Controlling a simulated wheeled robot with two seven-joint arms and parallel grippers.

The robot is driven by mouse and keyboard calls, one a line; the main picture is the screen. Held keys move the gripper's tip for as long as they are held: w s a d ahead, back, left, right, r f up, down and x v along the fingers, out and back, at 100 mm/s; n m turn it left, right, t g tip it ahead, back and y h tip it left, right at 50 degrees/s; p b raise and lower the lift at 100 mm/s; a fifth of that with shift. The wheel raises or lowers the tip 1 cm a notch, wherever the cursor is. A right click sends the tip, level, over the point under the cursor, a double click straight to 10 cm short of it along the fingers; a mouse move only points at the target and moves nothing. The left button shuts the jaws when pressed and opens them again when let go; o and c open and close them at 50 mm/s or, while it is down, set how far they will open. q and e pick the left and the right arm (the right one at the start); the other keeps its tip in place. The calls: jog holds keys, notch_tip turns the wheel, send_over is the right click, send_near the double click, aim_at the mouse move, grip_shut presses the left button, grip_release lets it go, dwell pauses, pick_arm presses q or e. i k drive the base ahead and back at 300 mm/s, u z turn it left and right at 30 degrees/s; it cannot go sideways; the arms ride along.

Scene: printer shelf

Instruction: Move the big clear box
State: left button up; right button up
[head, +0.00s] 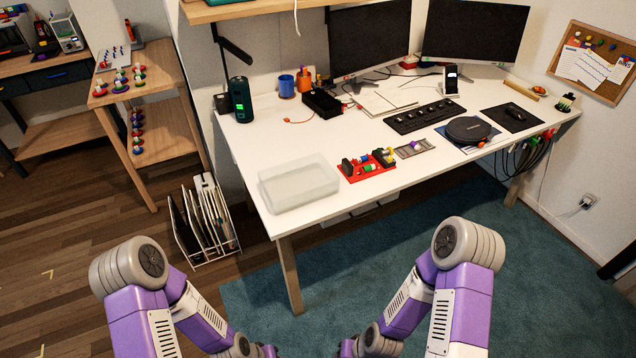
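The big clear box (298,184) is a translucent, shallow rectangular box. It sits on the white desk (245,140) at the desk's front left corner, close to the edge. I cannot see anything inside it. My two purple and white arms come in from the bottom of the head view, below and in front of the desk, apart from the box. Both grippers are outside the head view, so I cannot see their fingers.
Right of the box is a red tray (366,168) with small parts. A dark green speaker (241,99) stands behind it. A file rack (205,222) is on the floor left of the desk. A wooden shelf (165,120) stands at left. The teal rug (400,250) before the desk is clear.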

aim_at(286, 187)
jog(key=i, duration=0.95)
jog(key=z, duration=0.05)
jog(key=k, duration=1)
jog(key=u, duration=1)
jog(key=i, duration=0.65)
jog(key=z, duration=0.35)
